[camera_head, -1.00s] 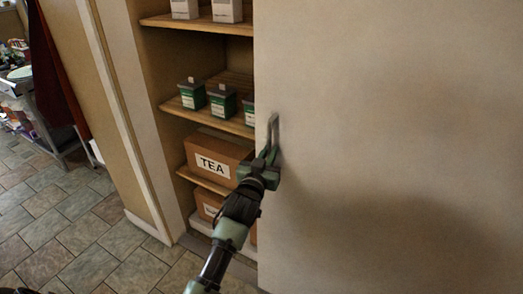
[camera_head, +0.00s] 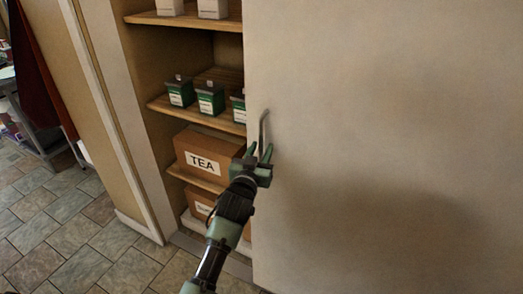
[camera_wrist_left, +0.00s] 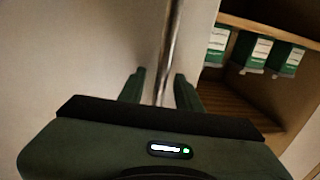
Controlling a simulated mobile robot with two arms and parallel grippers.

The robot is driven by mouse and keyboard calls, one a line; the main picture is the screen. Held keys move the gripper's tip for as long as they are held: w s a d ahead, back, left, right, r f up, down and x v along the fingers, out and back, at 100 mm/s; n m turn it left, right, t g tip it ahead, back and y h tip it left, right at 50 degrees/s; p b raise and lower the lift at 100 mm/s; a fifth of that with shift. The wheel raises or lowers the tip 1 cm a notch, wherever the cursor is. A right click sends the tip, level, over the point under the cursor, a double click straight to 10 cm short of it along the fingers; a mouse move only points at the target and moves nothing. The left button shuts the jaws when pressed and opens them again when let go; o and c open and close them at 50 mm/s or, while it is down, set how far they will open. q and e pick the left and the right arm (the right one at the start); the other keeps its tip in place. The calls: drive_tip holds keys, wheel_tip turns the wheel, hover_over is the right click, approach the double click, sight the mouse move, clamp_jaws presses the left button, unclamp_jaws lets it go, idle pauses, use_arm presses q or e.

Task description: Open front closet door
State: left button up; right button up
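The closet door (camera_head: 385,130) is a large pale sliding-looking panel on the right. It stands partly open, with the shelves showing to its left. Its metal bar handle (camera_head: 264,125) is upright near the door's left edge. My left gripper (camera_head: 260,149) is just below and in front of the handle, with its two fingers spread. In the left wrist view the handle (camera_wrist_left: 171,45) runs between the two green fingers (camera_wrist_left: 160,75), with gaps on both sides, so the gripper looks open around or just in front of it. My right gripper is not in view.
Wooden shelves (camera_head: 185,18) hold white boxes, green tins (camera_head: 210,100) and a brown TEA box (camera_head: 205,158). A pale closet frame (camera_head: 125,130) stands left of the opening. The tiled floor (camera_head: 90,245) is clear at lower left. A cart (camera_head: 38,150) stands at far left.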

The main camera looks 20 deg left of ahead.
use_arm(q)
drive_tip(key=s+d+b, duration=0.1)
drive_tip(key=s, duration=0.6)
drive_tip(key=shift+s, duration=0.2)
drive_tip(key=s+d+f+m+g+h, duration=0.1)
drive_tip(key=s+d+f+g, duration=0.15)
drive_tip(key=f, duration=1.05)
drive_tip(key=s+d+f+m+g+h, duration=0.1)
drive_tip(key=f+g, duration=0.2)
drive_tip(key=f, duration=0.9)
drive_tip(key=s+d+f+g, duration=0.1)
drive_tip(key=s+f+g, duration=0.1)
drive_tip(key=s+f, duration=0.45)
drive_tip(key=s+f+g, duration=0.1)
drive_tip(key=s+f, duration=0.3)
drive_tip(key=f, duration=0.6)
drive_tip(key=s+a+f+g, duration=0.1)
drive_tip(key=s+f+g, duration=0.1)
drive_tip(key=s+f, duration=0.5)
drive_tip(key=s+a+f+m+g, duration=0.1)
drive_tip(key=s+f+g, duration=0.2)
drive_tip(key=s, duration=1.5)
drive_tip(key=s+a+f+g, duration=0.1)
drive_tip(key=s+f+g, duration=0.2)
drive_tip(key=s+f, duration=0.8)
drive_tip(key=shift+s+m, duration=0.4)
drive_tip(key=shift+s, duration=0.8)
